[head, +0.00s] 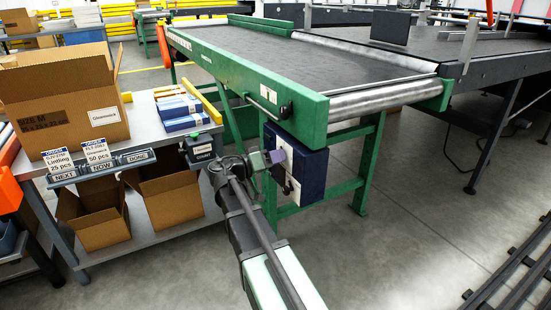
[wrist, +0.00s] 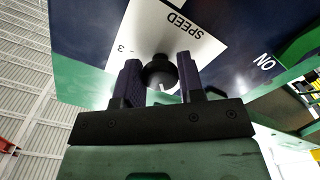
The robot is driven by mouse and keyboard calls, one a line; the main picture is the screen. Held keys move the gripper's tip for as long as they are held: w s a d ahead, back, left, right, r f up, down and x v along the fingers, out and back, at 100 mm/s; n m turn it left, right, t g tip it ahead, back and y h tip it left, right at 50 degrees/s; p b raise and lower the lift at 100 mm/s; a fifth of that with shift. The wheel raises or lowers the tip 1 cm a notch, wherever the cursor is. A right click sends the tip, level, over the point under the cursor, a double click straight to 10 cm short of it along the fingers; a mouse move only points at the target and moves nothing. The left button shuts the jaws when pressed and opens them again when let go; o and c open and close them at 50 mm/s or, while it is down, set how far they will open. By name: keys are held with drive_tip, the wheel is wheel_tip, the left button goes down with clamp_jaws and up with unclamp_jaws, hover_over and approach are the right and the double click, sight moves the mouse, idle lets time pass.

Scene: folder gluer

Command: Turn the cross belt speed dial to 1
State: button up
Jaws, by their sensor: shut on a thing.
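The speed dial, a round black knob (wrist: 159,70), sits on a white plate (wrist: 178,30) marked "SPEED" in the wrist view. In the head view, my gripper (head: 275,157) is at the front of the dark blue control box (head: 314,178), which hangs under the green-framed cross belt (head: 340,65). The knob is hidden there.
"ON" is printed on the dark box face (wrist: 265,62) in the wrist view. A grey bench (head: 145,130) with a cardboard box (head: 70,100) and blue packs (head: 180,110) stands left of the box. Green legs (head: 368,165) are close behind it.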

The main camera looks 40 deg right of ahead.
drive_tip(key=shift+n, duration=3.8)
drive_tip(key=o, duration=0.9)
drive_tip(key=shift+a, duration=0.15)
drive_tip(key=a, duration=0.7)
drive_tip(key=w+a, duration=0.1)
drive_tip(key=a, duration=0.2)
drive_tip(key=shift+a, duration=0.3)
drive_tip(key=shift+w, duration=0.1)
